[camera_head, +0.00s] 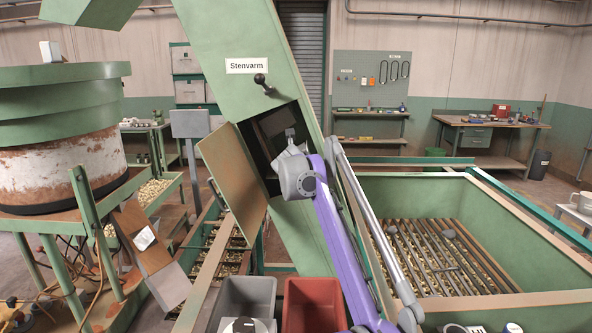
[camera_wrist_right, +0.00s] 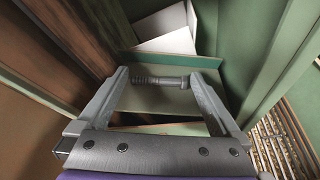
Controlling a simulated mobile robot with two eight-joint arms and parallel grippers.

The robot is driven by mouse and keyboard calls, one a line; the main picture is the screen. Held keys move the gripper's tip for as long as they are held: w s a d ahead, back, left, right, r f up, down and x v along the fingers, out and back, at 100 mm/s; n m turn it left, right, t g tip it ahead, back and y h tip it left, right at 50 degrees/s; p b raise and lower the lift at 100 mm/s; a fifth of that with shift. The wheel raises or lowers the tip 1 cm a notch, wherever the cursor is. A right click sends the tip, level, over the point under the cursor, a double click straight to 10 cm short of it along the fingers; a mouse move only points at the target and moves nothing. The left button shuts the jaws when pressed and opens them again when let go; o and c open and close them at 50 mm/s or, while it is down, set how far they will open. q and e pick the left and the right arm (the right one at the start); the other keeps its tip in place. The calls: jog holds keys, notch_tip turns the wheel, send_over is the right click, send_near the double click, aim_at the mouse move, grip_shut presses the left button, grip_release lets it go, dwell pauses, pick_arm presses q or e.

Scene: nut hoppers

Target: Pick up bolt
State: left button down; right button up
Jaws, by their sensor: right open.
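The bolt (camera_wrist_right: 160,81) is a dark grey threaded rod. In the right wrist view it lies crosswise on a pale green-grey ledge inside the chute housing. My right gripper (camera_wrist_right: 158,76) is open, with one fingertip near each end of the bolt. I cannot tell whether either finger touches it. In the head view my right gripper (camera_head: 291,137) reaches into the dark opening of the slanted green chute (camera_head: 245,98), and the bolt cannot be made out there. My left gripper does not show.
The opening's brown door (camera_head: 232,175) hangs open on the left. A black knob (camera_head: 262,82) sticks out above the opening. A grey bin (camera_head: 247,298) and a red bin (camera_head: 309,300) stand below. A green hopper with a bar grate (camera_head: 435,255) is on the right.

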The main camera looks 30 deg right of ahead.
jog(key=shift+w+d+f, duration=0.15)
jog(key=shift+w, duration=0.2)
jog(key=shift+s, duration=0.2)
jog(key=shift+c, duration=0.4)
jog(key=c, duration=1)
